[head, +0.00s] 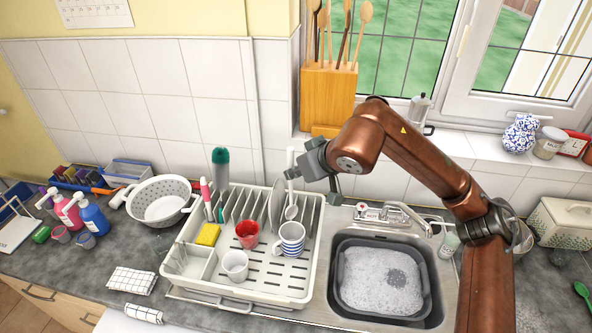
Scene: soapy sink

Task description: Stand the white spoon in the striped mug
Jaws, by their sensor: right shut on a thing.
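The white spoon (291,212) is upright with its bowl down. My right gripper (292,172) is shut on its handle. The spoon's bowl shows just above the rim of the striped mug (291,241) in the head view; whether it is over the mug or a little behind it, I cannot tell. The blue-and-white mug stands upright in the white dish rack (313,245), at the right side. My left gripper is not in view.
A red cup (247,234) and a white cup (235,265) stand left of the striped mug. A grey plate (277,205) stands in the rack slots behind it. A yellow sponge (208,235) is at the left. The soapy sink (385,280) is to the right.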

